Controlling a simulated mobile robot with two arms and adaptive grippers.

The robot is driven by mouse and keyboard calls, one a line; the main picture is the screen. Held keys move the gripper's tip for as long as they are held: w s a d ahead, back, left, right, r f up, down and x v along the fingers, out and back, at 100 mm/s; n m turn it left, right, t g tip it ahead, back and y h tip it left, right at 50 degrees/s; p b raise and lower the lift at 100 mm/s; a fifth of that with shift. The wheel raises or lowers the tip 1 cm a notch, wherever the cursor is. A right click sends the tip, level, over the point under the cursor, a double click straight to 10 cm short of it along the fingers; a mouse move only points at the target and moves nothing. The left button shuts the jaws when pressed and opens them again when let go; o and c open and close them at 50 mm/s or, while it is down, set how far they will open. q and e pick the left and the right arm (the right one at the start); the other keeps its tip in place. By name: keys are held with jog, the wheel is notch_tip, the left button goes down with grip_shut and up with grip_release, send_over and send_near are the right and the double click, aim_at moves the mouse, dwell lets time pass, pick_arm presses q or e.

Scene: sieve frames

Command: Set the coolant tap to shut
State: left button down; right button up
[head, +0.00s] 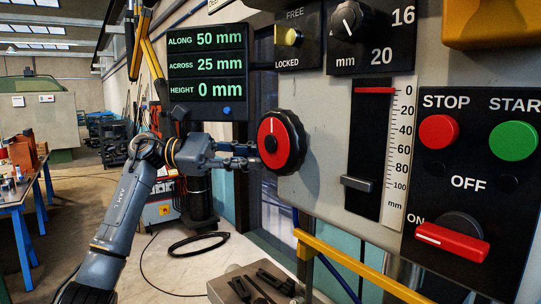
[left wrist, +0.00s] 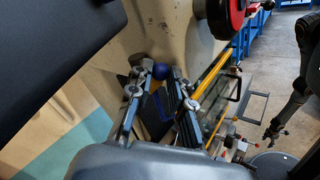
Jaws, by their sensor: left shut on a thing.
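My left gripper (head: 254,153) reaches in from the left, close to the left edge of a round black-and-red wheel (head: 279,141). In the left wrist view its two fingers (left wrist: 158,98) stand on either side of a blue piece with a round blue end (left wrist: 160,72), which I take to be the coolant tap. The gripper is shut on it. The head view does not show this piece clearly, and its setting cannot be read. A dark arm at the right of the left wrist view looks like my right one; its gripper (left wrist: 271,134) is small and unclear.
The panel right of the wheel carries a slider scale (head: 375,150), a red stop button (head: 438,131), a green start button (head: 513,140) and a red switch (head: 452,241). A display (head: 207,62) hangs above my left gripper. A yellow rail (head: 345,262) runs below the panel.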

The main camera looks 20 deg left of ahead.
pick_arm(q)
jog(key=c, duration=1.2)
grip_release()
jog(key=s+a, duration=0.2)
jog(key=a, duration=0.9)
jog(key=shift+s+a, duration=0.15)
jog(key=shift+a, duration=0.25)
